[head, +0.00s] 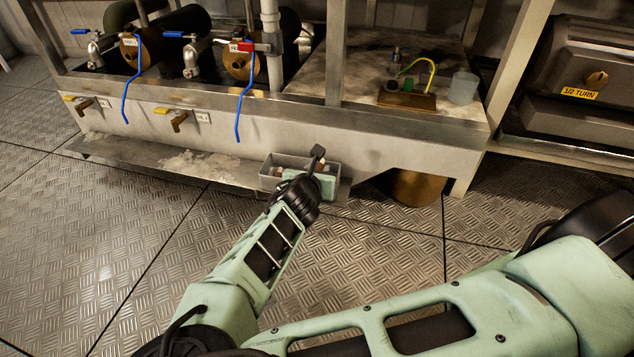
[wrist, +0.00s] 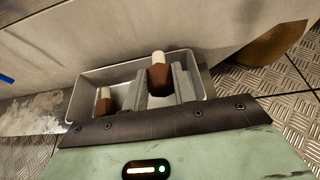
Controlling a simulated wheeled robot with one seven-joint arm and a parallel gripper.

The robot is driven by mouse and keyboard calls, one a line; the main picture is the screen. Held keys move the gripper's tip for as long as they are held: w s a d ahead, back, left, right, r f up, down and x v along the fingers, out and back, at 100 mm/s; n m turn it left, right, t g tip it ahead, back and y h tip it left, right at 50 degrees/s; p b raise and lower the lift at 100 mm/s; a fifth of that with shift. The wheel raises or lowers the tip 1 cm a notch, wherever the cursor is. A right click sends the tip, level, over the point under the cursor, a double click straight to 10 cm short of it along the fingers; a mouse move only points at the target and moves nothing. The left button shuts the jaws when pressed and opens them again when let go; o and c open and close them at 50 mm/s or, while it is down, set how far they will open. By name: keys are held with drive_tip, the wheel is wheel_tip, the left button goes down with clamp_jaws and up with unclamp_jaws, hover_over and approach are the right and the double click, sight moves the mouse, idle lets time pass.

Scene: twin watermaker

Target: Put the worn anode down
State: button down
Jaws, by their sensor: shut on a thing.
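My gripper (wrist: 161,80) is shut on a brown, rough anode (wrist: 159,76) with a pale end, which I take to be the worn anode. It is held over or inside the right part of a grey metal tray (wrist: 93,77). A similar brown piece with a pale top (wrist: 104,101) stands in the left part of the tray. In the head view the tray (head: 267,183) sits on the low ledge, and my wrist hides part of it and the held anode. I cannot tell whether the held anode touches the tray floor.
The ledge (head: 140,155) runs along the base of the machine, with whitish deposits on it. A small plate with parts (head: 407,99) and a clear cup (head: 463,88) stand on the shelf. The floor to the left is clear.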

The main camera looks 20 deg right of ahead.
wheel_tip(320, 180, down, 2)
drive_tip(key=shift+b, duration=0.4)
drive_tip(key=shift+r, duration=0.1)
drive_tip(key=shift+f, duration=0.35)
